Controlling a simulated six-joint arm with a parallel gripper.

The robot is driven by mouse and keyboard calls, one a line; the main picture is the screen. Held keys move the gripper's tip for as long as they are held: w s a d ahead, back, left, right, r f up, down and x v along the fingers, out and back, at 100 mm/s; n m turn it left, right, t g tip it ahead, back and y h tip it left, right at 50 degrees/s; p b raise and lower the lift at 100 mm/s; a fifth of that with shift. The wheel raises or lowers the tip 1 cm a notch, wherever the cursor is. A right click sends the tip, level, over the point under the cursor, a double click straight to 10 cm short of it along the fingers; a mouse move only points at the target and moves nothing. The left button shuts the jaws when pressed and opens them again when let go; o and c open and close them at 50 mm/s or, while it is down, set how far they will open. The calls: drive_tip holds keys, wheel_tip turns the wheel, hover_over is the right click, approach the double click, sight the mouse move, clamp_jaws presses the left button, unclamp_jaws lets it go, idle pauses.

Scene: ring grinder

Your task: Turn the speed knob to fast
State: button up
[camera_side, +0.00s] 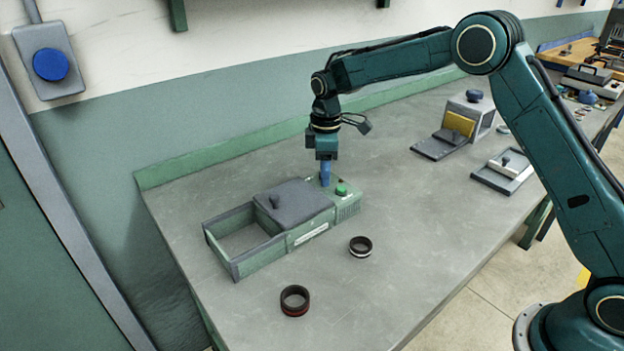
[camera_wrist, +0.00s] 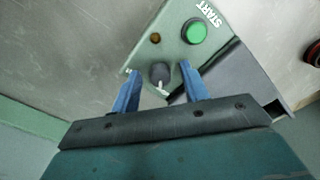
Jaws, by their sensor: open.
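The grinder (camera_side: 347,208) is a green box with a dark grey lid (camera_side: 293,203) and an open tray (camera_side: 243,238) at its left end. Its speed knob (camera_wrist: 160,73) is a dark round knob with a white pointer; in the side view my gripper hides it. The green START button (camera_wrist: 195,31) sits beside the knob and also shows in the side view (camera_side: 341,188). My gripper (camera_side: 325,180) points down over the knob end of the grinder. In the wrist view its blue fingers (camera_wrist: 158,82) are apart, one on each side of the knob.
A box with a yellow panel (camera_side: 459,123) and a flat tray (camera_side: 503,171) stand to the right. The bench between is clear.

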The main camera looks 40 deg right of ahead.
clamp_jaws()
